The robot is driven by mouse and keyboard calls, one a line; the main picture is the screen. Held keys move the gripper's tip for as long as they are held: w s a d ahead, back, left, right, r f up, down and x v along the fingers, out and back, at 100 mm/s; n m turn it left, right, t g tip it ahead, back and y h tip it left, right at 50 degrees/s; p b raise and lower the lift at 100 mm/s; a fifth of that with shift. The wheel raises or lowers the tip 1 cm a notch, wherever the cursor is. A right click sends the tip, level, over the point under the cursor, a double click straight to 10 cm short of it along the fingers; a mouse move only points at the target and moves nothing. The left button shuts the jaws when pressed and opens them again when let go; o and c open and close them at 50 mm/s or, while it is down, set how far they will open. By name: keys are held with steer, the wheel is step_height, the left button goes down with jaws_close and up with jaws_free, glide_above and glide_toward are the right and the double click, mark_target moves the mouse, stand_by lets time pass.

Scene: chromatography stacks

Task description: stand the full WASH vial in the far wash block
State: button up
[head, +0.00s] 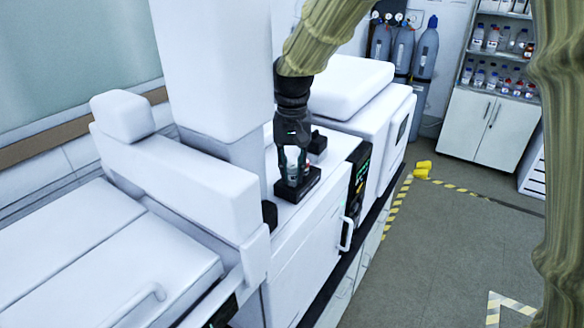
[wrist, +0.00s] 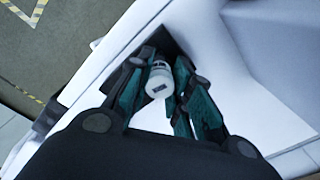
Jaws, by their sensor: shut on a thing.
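My gripper (head: 291,160) points down over the nearer black block (head: 312,188) on the white instrument top. Its teal fingers are closed around a small vial (head: 292,178) with a pale body. In the wrist view the vial's white cap (wrist: 159,82), with a dark square on it, sits between the fingers (wrist: 160,88). The vial is at or just above the nearer block; I cannot tell whether its base is seated. Another pale vial shape shows beside it at the block. A second black block (head: 317,145) lies farther back. No WASH label is readable.
A tall white column (head: 215,70) and a white arm-like housing (head: 180,165) stand left of my gripper. A white instrument with a raised lid (head: 350,85) is behind. The instrument's front edge drops to the floor on the right.

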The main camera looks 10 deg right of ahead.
steer(key=shift+f, duration=0.65)
steer(key=o, duration=1.4)
steer(key=shift+r, duration=0.1)
steer(key=shift+r+p, duration=0.5)
steer(key=shift+r, duration=2.95)
steer(key=shift+f, duration=0.1)
